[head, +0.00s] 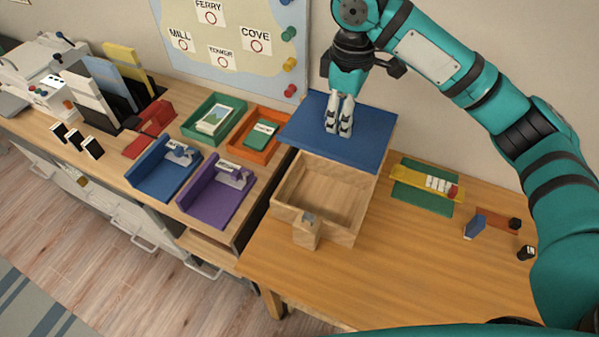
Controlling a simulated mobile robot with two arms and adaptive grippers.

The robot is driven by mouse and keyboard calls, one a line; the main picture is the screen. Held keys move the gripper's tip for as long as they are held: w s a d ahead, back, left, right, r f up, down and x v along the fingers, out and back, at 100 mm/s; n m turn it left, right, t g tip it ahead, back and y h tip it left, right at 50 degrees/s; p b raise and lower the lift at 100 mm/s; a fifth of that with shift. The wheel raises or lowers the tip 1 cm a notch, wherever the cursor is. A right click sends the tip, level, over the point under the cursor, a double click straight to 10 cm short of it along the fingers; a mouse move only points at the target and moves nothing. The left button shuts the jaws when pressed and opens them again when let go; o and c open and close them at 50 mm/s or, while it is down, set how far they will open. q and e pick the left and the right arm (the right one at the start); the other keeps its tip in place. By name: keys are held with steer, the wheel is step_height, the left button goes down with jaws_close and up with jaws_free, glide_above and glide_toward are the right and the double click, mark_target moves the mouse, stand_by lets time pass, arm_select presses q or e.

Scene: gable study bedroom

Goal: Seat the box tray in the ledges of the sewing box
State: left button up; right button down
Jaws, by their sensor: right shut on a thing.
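A light wooden open box (322,232), which looks like the sewing box, stands on the desk with its inside empty as far as I see. A small wooden block with a grey metal piece (308,230) is at its front. A flat blue panel (296,128) lies at the box's back edge; I cannot tell whether it is a lid or the box tray. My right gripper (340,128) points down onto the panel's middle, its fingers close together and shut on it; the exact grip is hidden. My left gripper is not in view.
Left of the box are a purple holder (215,205), a blue holder (158,182), an orange tray (270,117) and a green tray (190,133). Right of it lies a yellow strip (408,174) on a green piece. The front desk surface (400,270) is clear.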

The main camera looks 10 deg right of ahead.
steer(key=shift+w+a+r, duration=0.3)
steer(key=shift+w+r, duration=0.45)
steer(key=shift+w, duration=0.1)
steer(key=f, duration=0.5)
steer(key=shift+s+f+b, duration=0.15)
steer(key=shift+s+b, duration=0.15)
steer(key=shift+b, duration=0.05)
steer(key=shift+w+f+p, duration=0.15)
steer(key=shift+f+p, duration=1.05)
steer(key=shift+f, duration=9.9)
steer(key=c, duration=1.1)
jaws_free()
steer(key=shift+f, duration=0.1)
step_height(320, 180, up, 12)
steer(key=b, duration=0.1)
steer(key=shift+b, duration=0.3)
